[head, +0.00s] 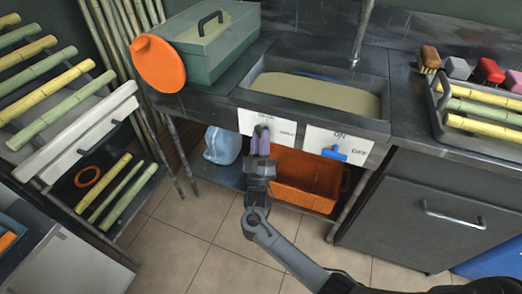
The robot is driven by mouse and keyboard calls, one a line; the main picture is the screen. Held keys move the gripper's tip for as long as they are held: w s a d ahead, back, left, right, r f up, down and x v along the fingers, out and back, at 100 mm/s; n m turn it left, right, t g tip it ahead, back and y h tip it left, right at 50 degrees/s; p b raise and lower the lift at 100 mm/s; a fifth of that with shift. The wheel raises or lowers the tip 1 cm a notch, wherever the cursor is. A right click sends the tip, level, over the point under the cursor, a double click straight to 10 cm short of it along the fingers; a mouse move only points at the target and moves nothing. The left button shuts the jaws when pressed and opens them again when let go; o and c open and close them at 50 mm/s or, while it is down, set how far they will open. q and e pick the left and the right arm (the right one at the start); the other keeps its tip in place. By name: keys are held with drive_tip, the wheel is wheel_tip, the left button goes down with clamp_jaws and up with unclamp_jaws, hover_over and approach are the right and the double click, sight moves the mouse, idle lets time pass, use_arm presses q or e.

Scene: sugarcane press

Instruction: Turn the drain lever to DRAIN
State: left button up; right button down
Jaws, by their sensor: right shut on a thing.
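Two white label plates are on the front of the sink counter. The left plate (284,129) has small lettering that I cannot read for sure. My right gripper (261,138) is in front of this plate, pointing up at it, and is shut on the lever there. The gripper covers most of that lever, so its exact angle cannot be told. The right plate (318,141) reads something like ON, and a blue lever (334,153) sits on it, free of the gripper. My left gripper is not in view.
The sink basin (318,93) above holds a tan liquid. An orange crate (296,178) and a light blue jug (222,145) stand below. A green box (208,38) with an orange disc (159,64) is on the left counter. Cane racks stand left; a cabinet (430,205) stands right.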

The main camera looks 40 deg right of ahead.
use_arm(q)
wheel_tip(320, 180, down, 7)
drive_tip(key=b, duration=0.5)
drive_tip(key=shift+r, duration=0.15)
use_arm(e)
drive_tip(key=m+g+h, duration=0.2)
drive_tip(key=m+g, duration=0.1)
drive_tip(key=m, duration=0.1)
drive_tip(key=m+g+h, duration=0.2)
drive_tip(key=m+g, duration=0.2)
drive_tip(key=m+g+h, duration=0.3)
drive_tip(key=m, duration=0.2)
drive_tip(key=shift+w+f, duration=0.15)
drive_tip(key=shift+g, duration=0.7)
drive_tip(key=c, duration=1)
unclamp_jaws()
drive_tip(key=shift+m, duration=0.3)
drive_tip(key=shift+c, duration=0.2)
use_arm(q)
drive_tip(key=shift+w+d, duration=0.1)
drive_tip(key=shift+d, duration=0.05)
use_arm(e)
drive_tip(key=shift+o, duration=0.3)
